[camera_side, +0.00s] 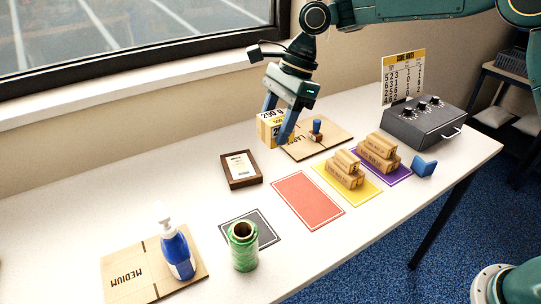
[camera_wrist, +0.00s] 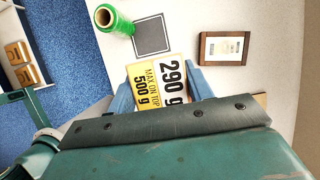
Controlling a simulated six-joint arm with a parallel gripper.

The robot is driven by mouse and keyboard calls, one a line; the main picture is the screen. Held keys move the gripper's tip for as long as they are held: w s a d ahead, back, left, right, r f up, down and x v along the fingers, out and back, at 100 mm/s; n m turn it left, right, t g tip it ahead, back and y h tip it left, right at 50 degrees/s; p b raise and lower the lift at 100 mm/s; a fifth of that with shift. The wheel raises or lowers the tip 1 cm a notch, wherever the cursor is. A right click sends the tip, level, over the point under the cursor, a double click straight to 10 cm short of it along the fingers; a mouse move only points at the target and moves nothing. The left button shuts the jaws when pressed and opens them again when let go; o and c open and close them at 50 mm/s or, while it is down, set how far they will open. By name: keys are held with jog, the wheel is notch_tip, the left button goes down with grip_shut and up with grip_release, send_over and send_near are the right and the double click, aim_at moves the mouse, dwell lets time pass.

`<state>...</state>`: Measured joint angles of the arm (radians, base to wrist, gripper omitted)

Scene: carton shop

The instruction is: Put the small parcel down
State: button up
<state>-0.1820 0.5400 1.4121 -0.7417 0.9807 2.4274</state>
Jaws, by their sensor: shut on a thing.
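The small parcel (camera_side: 270,127) is a carton with a yellow and white label reading 290 g and MAX ON TOP 500 g, clearest in the wrist view (camera_wrist: 158,82). My gripper (camera_side: 279,118) is shut on it, with a blue finger on each side. In the side view the parcel is at the left edge of the flat LARGE carton (camera_side: 330,147); I cannot tell whether its underside touches anything. A red mat (camera_side: 308,200) is bare. The yellow mat (camera_side: 336,187) and the purple mat (camera_side: 393,177) each bear stacked brown boxes. A dark grey mat (camera_side: 262,233) is bare apart from the roll at its edge.
A stamp (camera_side: 316,130) stands on the LARGE carton. A framed card (camera_side: 240,170), a green roll (camera_side: 243,247), a blue pump bottle (camera_side: 177,252) on the MEDIUM carton (camera_side: 125,272), a grey knobbed box (camera_side: 424,121) and a small blue object (camera_side: 424,166) share the white table.

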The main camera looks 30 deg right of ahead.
jog(key=shift+w+a, duration=0.25)
jog(key=shift+a, duration=0.4)
jog(key=shift+f, duration=0.1)
notch_tip(320, 180, down, 20)
jog(key=shift+r, duration=0.1)
dwell(0.6)
jog(key=shift+f, duration=0.45)
jog(key=o, duration=1.2)
